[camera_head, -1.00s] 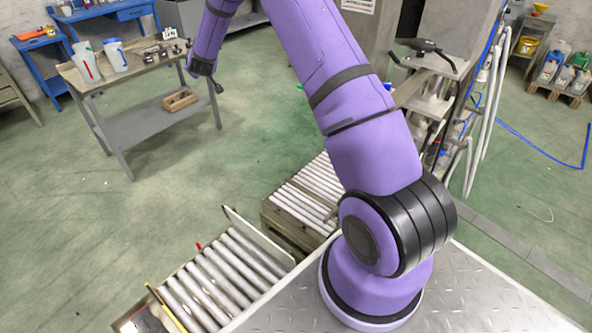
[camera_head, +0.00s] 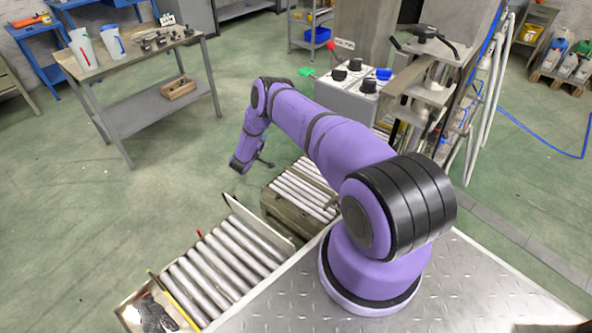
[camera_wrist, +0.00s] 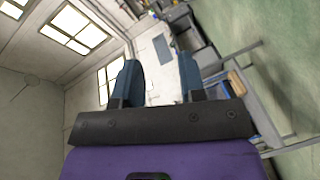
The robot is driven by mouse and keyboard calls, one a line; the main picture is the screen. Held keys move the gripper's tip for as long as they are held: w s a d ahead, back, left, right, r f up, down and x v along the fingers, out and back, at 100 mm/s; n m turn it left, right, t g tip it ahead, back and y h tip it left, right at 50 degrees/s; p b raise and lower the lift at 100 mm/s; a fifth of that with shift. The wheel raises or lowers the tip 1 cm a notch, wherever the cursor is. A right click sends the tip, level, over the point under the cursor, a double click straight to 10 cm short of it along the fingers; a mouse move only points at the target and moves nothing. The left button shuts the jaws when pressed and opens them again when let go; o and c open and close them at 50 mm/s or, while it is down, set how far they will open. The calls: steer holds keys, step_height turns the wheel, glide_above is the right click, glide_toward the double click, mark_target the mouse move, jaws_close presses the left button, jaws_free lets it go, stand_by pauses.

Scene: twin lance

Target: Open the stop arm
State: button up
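A roller conveyor (camera_head: 226,262) stands at the lower left. A thin yellow bar (camera_head: 176,298) lies across its near-left end, and a small red-tipped piece (camera_head: 199,233) sticks up at its left side. A flat upright plate (camera_head: 262,224) runs along its far-right end. I cannot tell for sure which of these is the stop arm. The end of my arm, with my gripper (camera_head: 241,166), hangs above the floor beyond the conveyor, apart from it. In the wrist view my gripper (camera_wrist: 158,70) has its two blue fingers apart with nothing between them.
A second roller section (camera_head: 304,190) lies behind, near my arm. A grey box with black knobs (camera_head: 352,92) stands at the back. A work table (camera_head: 150,62) with jugs is at the upper left. Green floor around the conveyor's left side is clear.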

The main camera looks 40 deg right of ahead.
mark_target(295, 170)
steer(key=s+f+g+h, duration=0.3)
steer(key=s+f+g, duration=0.2)
steer(key=s+f, duration=0.85)
steer(key=shift+d+r, duration=0.15)
steer(key=shift+d, duration=3.95)
jaws_close()
